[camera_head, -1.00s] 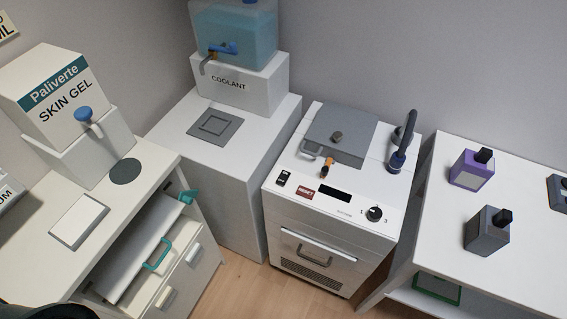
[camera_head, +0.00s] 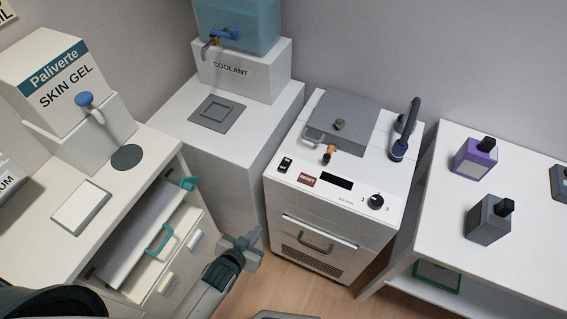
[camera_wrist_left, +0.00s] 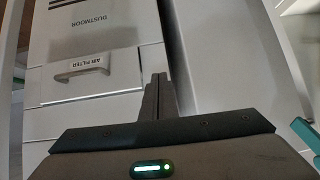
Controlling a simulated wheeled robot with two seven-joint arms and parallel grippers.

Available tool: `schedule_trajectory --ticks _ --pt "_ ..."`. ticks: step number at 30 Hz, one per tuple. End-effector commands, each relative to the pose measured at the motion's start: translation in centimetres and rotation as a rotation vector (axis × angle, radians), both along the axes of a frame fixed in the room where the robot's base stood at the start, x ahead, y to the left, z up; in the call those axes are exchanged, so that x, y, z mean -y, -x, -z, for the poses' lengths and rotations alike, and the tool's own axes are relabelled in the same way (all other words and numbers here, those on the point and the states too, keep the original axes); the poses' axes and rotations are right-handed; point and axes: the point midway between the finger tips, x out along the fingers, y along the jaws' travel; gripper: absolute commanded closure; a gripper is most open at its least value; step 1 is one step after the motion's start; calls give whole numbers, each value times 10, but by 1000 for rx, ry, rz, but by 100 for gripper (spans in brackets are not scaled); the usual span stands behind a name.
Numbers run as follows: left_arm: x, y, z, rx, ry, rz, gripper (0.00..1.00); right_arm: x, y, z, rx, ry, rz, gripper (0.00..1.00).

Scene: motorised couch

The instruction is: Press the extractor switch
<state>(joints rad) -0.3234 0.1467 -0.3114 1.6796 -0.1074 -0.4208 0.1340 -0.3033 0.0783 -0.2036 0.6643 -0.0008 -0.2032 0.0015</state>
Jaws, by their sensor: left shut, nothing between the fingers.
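The white machine (camera_head: 330,225) in the middle has a sloped control panel. A small black rocker switch (camera_head: 285,165) sits at the panel's left end, beside a red label (camera_head: 310,180); its lettering is too small to read. My left gripper (camera_head: 245,240) is low, in front and to the left of the machine, below the panel and apart from the switch. Its fingers (camera_wrist_left: 158,82) are shut and empty. In the left wrist view a white front marked DUSTMOOR (camera_wrist_left: 92,24) carries a handle marked AIR FILTER (camera_wrist_left: 95,67). My right gripper is not in view.
A dial (camera_head: 376,202) and dark display (camera_head: 336,182) share the panel. A dark blue-grey hose arm (camera_head: 406,130) stands at the machine's right. An open drawer (camera_head: 140,250) juts from the left cabinet. Right of the machine is a table (camera_head: 440,200) with bottles.

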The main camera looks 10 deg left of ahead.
Motion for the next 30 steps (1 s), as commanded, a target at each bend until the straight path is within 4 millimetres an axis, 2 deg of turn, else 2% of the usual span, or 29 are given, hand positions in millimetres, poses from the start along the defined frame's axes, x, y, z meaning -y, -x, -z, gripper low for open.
schedule_trajectory --ticks 1,6,9,12,15,18,21,30 --pt "6 -10 -27 44 13 5 100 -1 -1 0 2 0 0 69" --pt "22 -31 -112 173 59 18 100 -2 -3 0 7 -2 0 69" --pt "29 -37 -161 245 88 23 100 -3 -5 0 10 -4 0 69" --pt "35 -39 -204 306 112 29 100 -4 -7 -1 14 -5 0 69" --pt "38 -38 -238 354 135 32 100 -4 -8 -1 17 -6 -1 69" --pt "40 -36 -261 386 150 35 100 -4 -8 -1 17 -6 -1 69" --pt "41 -35 -273 402 157 35 100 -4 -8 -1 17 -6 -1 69" --pt "41 -34 -278 408 161 36 100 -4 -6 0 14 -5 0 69"
